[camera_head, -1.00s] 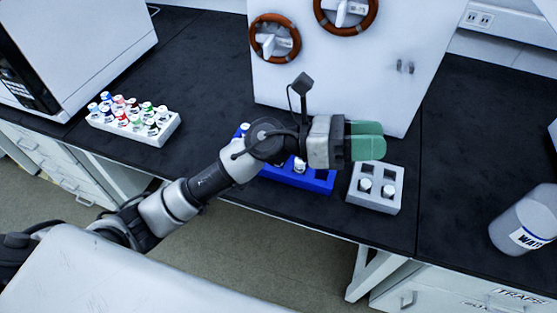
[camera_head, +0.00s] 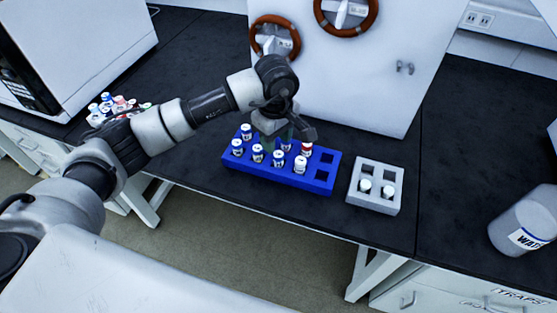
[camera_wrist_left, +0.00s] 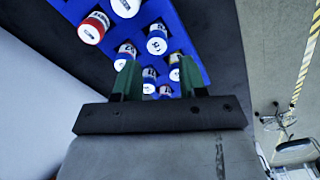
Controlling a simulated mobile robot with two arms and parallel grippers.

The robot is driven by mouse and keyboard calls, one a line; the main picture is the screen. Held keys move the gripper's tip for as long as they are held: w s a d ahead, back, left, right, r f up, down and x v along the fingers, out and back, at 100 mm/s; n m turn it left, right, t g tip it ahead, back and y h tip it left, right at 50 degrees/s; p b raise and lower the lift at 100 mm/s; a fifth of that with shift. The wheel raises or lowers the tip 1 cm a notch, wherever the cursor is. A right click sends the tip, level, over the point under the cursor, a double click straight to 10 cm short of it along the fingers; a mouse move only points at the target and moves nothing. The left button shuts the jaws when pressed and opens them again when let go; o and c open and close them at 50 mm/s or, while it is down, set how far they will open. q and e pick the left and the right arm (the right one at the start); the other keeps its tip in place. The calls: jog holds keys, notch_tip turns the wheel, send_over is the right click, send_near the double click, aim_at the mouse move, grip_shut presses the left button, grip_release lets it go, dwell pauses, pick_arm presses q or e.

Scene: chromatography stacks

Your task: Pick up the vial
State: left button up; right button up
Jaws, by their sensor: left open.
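Several vials stand in a blue rack (camera_head: 318,180) on the black bench; a white-capped one (camera_head: 300,165) is at the front right and a red-capped one (camera_head: 306,148) is behind it. Which vial is meant cannot be told. My left gripper (camera_head: 284,137) points down over the back part of the blue rack, open. In the left wrist view, its green fingers (camera_wrist_left: 159,76) stand apart with a vial (camera_wrist_left: 149,74) showing in the gap between them. The wrist view also shows the red-capped vial (camera_wrist_left: 93,28). Whether the fingers touch any vial cannot be told. My right gripper is out of view.
A grey rack (camera_head: 388,203) with two white-capped vials stands to the right of the blue one. Another rack of vials (camera_head: 112,106) is at the left, partly behind my arm. A white cabinet (camera_head: 350,75) rises behind. A bottle (camera_head: 525,220) stands far right.

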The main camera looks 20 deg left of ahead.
aim_at(279, 154)
pick_arm(q)
jog(key=shift+d+f+p, duration=0.15)
jog(key=shift+f+p, duration=0.15)
jog(key=shift+f, duration=1.2)
jog(key=shift+d+f+p, duration=0.15)
jog(key=shift+f+p, duration=0.1)
jog(key=shift+f, duration=1.25)
jog(key=c, duration=0.7)
